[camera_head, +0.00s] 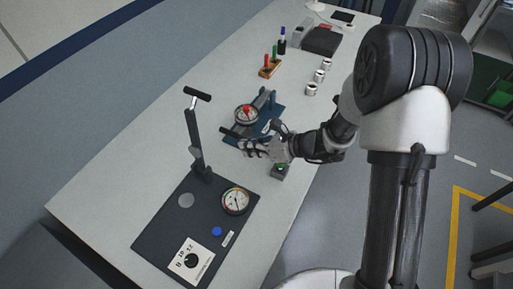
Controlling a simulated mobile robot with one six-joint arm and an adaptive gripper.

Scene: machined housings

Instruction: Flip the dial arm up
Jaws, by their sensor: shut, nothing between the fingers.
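A blue fixture (268,103) stands on the bench with a round dial (246,114) that has a red centre. A dark bar (230,133) sticks out to the left below this dial; I cannot tell whether it belongs to the fixture. Nearer, a black base plate (160,235) carries a second dial gauge (235,201) and a dark arm (196,140) standing nearly upright with a T-shaped handle (197,94) on top. I cannot tell which is the dial arm. My gripper (246,146) is shut and empty, just below the dark bar; contact is unclear.
Several metal cylinders (319,76), an orange holder (269,71) with coloured pens and a dark case (321,40) stand farther back. The white bench (110,170) is clear at left.

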